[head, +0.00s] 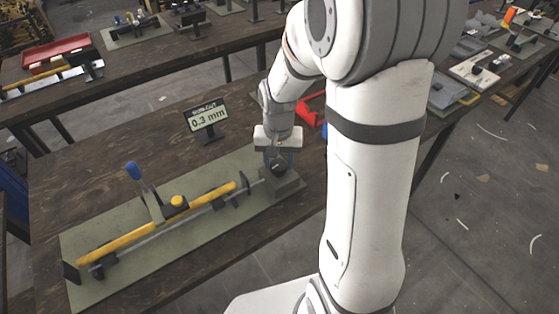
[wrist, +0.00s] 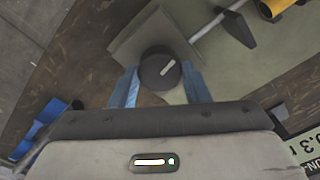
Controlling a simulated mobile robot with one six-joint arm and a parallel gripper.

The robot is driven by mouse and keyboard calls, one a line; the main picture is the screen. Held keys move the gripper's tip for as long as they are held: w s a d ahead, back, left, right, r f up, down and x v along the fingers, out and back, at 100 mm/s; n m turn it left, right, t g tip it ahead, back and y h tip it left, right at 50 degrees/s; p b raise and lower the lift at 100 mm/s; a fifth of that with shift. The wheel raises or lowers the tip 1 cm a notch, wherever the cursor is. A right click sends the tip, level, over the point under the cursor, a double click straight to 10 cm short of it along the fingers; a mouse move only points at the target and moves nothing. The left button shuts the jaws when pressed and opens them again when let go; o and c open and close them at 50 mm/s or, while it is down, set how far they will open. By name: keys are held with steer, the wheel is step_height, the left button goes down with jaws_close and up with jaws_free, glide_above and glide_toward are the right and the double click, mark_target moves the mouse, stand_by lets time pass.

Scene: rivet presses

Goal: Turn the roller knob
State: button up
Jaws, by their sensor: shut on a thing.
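The roller knob (wrist: 159,73) is a round dark knob with a pale bar mark on its top, seen near the middle of the wrist view. It sits on a grey block (wrist: 128,50), which shows in the head view at the right end of the green base plate (head: 215,215). My gripper (wrist: 160,86) is over the knob, with one blue finger on each side, shut on it. In the head view my gripper (head: 278,158) partly hides the knob. The pale mark points up and to the right in the wrist view.
A display (head: 207,119) reading 0.3 mm stands behind the plate. A red object (head: 307,113) lies behind my gripper. Bare table is left of the display.

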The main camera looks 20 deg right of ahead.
mark_target(279, 164)
steer(key=shift+m, duration=1.1)
steer(key=o, duration=1)
step_height(279, 164, up, 8)
steer(key=shift+f, duration=0.1)
